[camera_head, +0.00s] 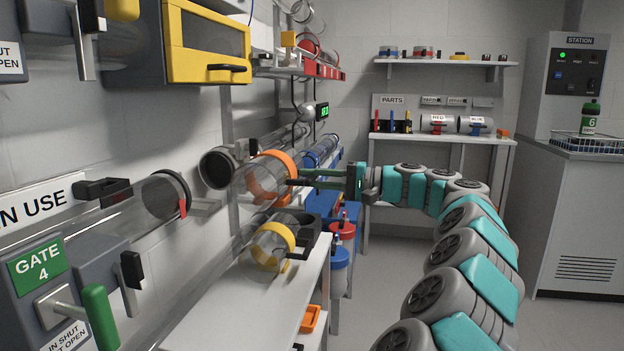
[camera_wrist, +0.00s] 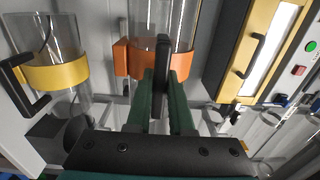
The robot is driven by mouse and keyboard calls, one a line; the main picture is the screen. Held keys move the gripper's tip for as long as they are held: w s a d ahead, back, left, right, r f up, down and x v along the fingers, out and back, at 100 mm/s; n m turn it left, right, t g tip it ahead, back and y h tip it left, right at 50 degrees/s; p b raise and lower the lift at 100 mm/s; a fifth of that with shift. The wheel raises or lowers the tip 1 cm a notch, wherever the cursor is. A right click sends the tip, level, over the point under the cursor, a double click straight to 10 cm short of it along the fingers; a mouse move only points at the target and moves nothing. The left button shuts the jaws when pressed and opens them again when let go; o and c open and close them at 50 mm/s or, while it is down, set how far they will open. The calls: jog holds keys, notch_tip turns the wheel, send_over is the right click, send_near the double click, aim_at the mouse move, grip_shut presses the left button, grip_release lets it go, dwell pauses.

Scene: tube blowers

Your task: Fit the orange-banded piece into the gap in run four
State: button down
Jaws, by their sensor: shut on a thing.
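The orange-banded piece, a clear tube with a wide orange band (camera_head: 262,181), is held in the air above the white bench. My gripper (camera_head: 297,182) is shut on it from the right. In the wrist view the dark green fingers (camera_wrist: 161,78) close on a dark tab at the orange band (camera_wrist: 127,60). Run four's clear tube (camera_head: 130,208) ends in a black collar (camera_head: 170,194) with a red tag. Another black collar (camera_head: 218,168) faces it across open space, just left of the held piece. I cannot tell whether the piece touches that collar.
A yellow-banded tube (camera_head: 273,246) rests on the white bench (camera_head: 235,310) below. The green-handled Gate 4 panel (camera_head: 38,262) is at lower left. A yellow-framed cabinet (camera_head: 208,45) hangs above. Blue and red containers stand behind the bench. Open floor lies to the right.

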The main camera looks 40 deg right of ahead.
jog(key=shift+a, duration=0.1)
jog(key=f+x, duration=0.2)
jog(key=x, duration=1.8)
jog(key=shift+w+a+f, duration=0.2)
jog(key=shift+w+a, duration=0.1)
dwell(0.8)
jog(key=shift+f+b, duration=0.3)
jog(key=shift+b, duration=0.1)
dwell(0.5)
jog(key=c, duration=0.7)
grip_release()
jog(key=v, duration=0.7)
jog(key=shift+s+d+f+b, duration=0.15)
jog(key=shift+s+d+b, duration=0.15)
jog(key=shift+b, duration=0.05)
